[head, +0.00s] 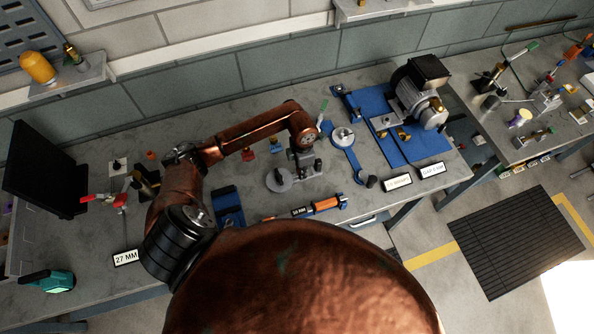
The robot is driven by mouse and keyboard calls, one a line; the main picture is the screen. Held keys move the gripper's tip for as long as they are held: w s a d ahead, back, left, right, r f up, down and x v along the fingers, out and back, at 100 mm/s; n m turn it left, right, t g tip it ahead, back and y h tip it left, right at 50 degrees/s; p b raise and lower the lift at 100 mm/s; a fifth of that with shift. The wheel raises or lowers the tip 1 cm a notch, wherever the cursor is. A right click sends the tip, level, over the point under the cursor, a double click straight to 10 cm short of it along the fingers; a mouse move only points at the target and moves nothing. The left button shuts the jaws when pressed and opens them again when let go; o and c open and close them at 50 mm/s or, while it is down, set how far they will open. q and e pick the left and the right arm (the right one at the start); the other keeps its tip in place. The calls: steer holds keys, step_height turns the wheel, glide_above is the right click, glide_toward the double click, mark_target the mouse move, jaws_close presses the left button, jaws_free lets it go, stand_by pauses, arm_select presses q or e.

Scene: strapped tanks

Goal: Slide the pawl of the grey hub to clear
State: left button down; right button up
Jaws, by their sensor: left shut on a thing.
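The grey hub (279,181) is a round disc with a small raised centre. It stands on the grey bench in the middle of the head view. My left arm reaches in from the left, and my left gripper (304,167) points down just right of the disc. The left gripper is shut on a small part at the hub's right side, which appears to be the pawl. The fingers largely hide that part, so its exact position cannot be told. My right gripper is not in view.
A blue fixture with a round hub (343,136) stands to the right, near a grey motor (418,98) on a blue plate (427,148). An orange tool (325,205) lies in front of the gripper. A dark monitor (45,170) stands at left.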

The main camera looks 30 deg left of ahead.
arm_select(q)
steer(key=shift+w+d, duration=0.25)
steer(key=shift+w, duration=0.05)
steer(key=shift+w+d, duration=0.1)
steer(key=c, duration=1.7)
jaws_free()
step_height(320, 180, up, 12)
steer(key=shift+r, duration=0.1)
steer(key=shift+c, duration=0.5)
